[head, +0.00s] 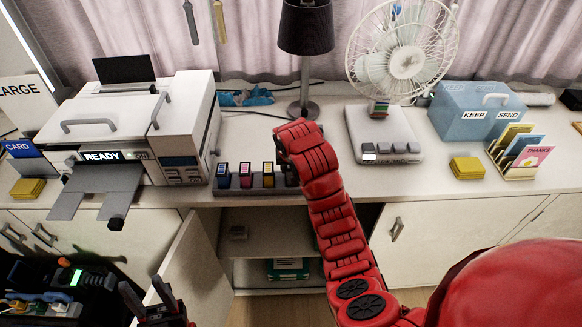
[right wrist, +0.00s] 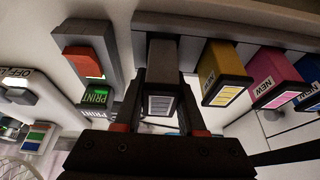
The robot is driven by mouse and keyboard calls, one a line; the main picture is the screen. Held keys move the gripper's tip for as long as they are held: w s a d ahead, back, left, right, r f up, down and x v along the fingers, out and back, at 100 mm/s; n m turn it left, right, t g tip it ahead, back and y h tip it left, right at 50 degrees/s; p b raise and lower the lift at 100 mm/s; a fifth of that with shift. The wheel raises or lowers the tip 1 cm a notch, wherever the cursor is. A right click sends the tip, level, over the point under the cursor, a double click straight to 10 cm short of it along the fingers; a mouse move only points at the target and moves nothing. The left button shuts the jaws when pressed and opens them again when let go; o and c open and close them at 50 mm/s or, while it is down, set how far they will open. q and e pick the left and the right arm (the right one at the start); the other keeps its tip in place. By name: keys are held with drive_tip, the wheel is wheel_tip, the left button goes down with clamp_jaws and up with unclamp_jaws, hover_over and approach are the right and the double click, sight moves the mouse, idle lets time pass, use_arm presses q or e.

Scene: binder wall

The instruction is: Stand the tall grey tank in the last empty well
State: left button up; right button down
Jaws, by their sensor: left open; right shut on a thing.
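The tall grey tank (right wrist: 161,62) stands between the fingers of my right gripper (right wrist: 162,118) in the right wrist view. Its far end meets the grey rack (right wrist: 220,22), in line with the other tanks; I cannot tell how deep it sits. The yellow tank (right wrist: 222,72), pink tank (right wrist: 273,80) and a blue tank (right wrist: 308,95) stand beside it. In the head view the rack (head: 258,190) holds the blue, pink and yellow tanks, and my right gripper (head: 290,160) covers most of its right end. My left gripper (head: 157,300) is open and empty, low at the front.
A white printer (head: 140,120) marked READY stands left of the rack. A lamp (head: 304,105) rises behind it. A fan (head: 402,55) and a blue KEEP/SEND box (head: 482,108) stand to the right. A cabinet door (head: 192,270) hangs open below the rack.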

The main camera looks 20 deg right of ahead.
drive_tip(key=shift+f, duration=0.45)
drive_tip(key=shift+c, duration=2.1)
unclamp_jaws()
drive_tip(key=shift+r, duration=0.15)
drive_tip(key=shift+s+r, duration=0.1)
drive_tip(key=shift+r, duration=0.2)
drive_tip(key=p+v, duration=0.7)
drive_tip(key=v, duration=0.1)
drive_tip(key=shift+s+r, duration=0.1)
drive_tip(key=shift+r, duration=0.2)
drive_tip(key=p+v, duration=0.2)
drive_tip(key=v, duration=0.6)
drive_tip(key=shift+s+a+p, duration=0.2)
drive_tip(key=shift+s+p, duration=0.05)
drive_tip(key=shift+p, duration=0.1)
drive_tip(key=shift+w+f, duration=0.1)
